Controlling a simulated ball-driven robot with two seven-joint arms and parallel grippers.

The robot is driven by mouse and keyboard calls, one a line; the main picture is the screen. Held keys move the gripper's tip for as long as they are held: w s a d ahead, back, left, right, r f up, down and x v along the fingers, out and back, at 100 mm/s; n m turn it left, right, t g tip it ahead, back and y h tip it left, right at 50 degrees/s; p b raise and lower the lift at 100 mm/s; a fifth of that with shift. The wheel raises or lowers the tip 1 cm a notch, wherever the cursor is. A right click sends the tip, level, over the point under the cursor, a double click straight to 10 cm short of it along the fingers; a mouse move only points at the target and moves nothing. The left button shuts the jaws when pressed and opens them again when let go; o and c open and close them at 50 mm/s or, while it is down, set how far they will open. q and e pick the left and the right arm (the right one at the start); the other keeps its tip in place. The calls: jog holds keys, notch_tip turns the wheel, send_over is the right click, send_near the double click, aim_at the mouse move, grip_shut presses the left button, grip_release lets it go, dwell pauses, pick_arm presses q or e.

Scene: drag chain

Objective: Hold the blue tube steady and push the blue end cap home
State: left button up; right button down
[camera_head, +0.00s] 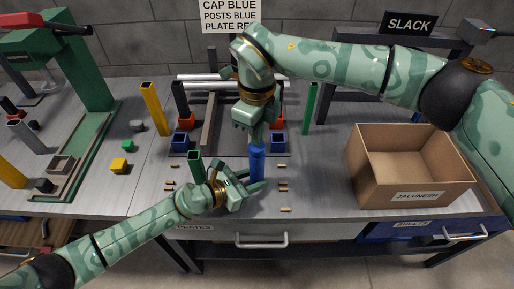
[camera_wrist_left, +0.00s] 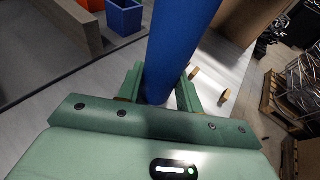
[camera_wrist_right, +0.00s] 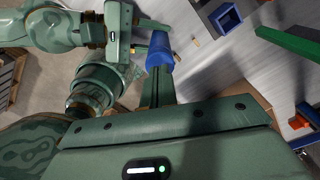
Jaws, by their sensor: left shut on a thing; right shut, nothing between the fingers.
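The blue tube (camera_head: 257,171) stands upright near the front of the bench; it also shows large in the left wrist view (camera_wrist_left: 178,45). My left gripper (camera_head: 254,186) is shut on its lower part. The blue end cap (camera_head: 257,149) is on the tube's upper end and looks slightly wider than it; the right wrist view also shows the cap (camera_wrist_right: 160,58). My right gripper (camera_head: 257,138) is shut and empty, pointing down with its fingertips at the cap's top. Whether they touch it, and how deep the cap sits, I cannot tell.
A cardboard box (camera_head: 408,196) stands to the right. A green post (camera_head: 311,108) and small blue bins (camera_head: 278,142) stand behind the tube. A dark green post (camera_head: 195,166) is left of it. Small brass pieces (camera_head: 284,188) lie on both sides.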

jog(key=shift+f, duration=0.65)
jog(key=shift+r, duration=0.1)
jog(key=shift+r, duration=2.95)
pick_arm(q)
jog(key=o, duration=0.8)
jog(key=shift+o, duration=0.2)
